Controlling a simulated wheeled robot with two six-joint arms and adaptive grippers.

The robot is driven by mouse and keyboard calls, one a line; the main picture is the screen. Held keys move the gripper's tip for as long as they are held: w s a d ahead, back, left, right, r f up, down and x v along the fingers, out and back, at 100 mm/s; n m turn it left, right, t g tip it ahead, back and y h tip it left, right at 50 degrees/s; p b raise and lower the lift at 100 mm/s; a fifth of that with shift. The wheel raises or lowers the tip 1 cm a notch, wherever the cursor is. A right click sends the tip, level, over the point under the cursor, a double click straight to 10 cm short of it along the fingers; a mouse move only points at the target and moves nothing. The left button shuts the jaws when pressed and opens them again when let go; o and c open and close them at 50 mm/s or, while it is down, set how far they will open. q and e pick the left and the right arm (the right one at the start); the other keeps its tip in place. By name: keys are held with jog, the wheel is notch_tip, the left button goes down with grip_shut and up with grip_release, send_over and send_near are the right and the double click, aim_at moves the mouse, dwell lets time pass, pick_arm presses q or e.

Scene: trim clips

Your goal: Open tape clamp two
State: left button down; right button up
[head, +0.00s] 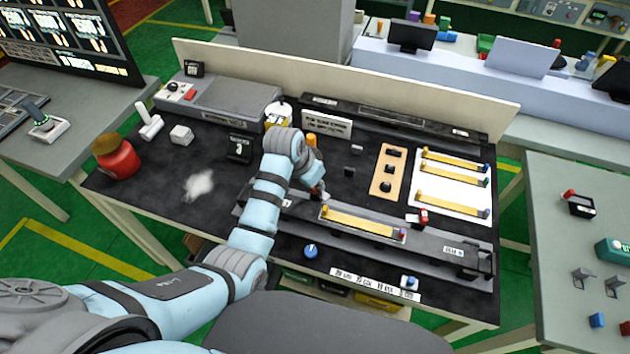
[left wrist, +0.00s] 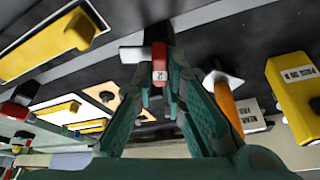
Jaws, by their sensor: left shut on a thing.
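My left gripper (head: 317,190) is at the left end of the long grey fixture (head: 432,247) on the bench. In the left wrist view the gripper (left wrist: 162,98) is shut on a red clamp lever (left wrist: 160,68) that carries a small white label, too small to read surely. The lever stands at a grey metal base. In the head view the gripper hides most of this clamp. A second red clamp (head: 422,217) stands near the right end of the yellow strip (head: 357,221) on the fixture. My right gripper is not in view.
A white sheet with several yellow strips (head: 449,184) and a tan board (head: 388,171) lie behind the fixture. A blue knob (head: 310,251) sits in front. A red jar (head: 116,157) and white cloth (head: 199,185) are at the left. An orange cylinder (left wrist: 229,104) stands close beside my gripper.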

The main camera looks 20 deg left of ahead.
pick_arm(q)
jog(key=shift+s+f+n+y, duration=0.1)
jog(key=shift+n+y, duration=0.2)
jog(key=shift+n, duration=0.5)
jog(key=c, duration=1.6)
grip_release()
jog(key=shift+c, duration=0.2)
jog(key=shift+r, duration=0.3)
jog(key=v, duration=0.7)
